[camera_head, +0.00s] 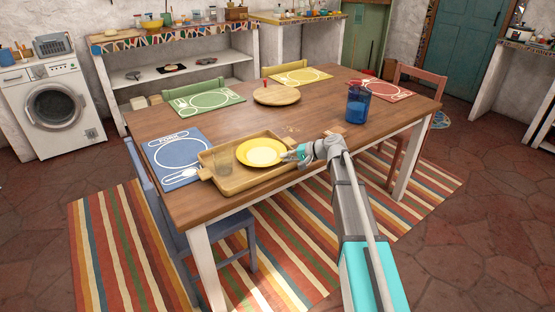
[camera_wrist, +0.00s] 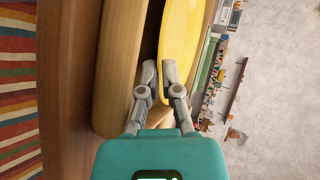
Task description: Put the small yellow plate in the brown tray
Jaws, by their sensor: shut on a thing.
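The small yellow plate (camera_head: 261,152) is over the right part of the brown tray (camera_head: 222,186) in the head view. My gripper (camera_head: 300,153) is shut on the plate's right edge. In the wrist view the fingertips (camera_wrist: 159,75) pinch the rim of the yellow plate (camera_wrist: 180,40), and the tray's wooden wall (camera_wrist: 130,60) runs close beside it. The plate looks level or slightly tilted in the head view. I cannot tell whether it touches the tray's floor.
A clear glass (camera_head: 223,160) stands in the tray's left part. A blue placemat (camera_head: 175,152) lies left of the tray. A blue cup (camera_head: 357,104), a round wooden board (camera_head: 277,95) and other placemats are farther back. The table's middle (camera_head: 250,120) is free.

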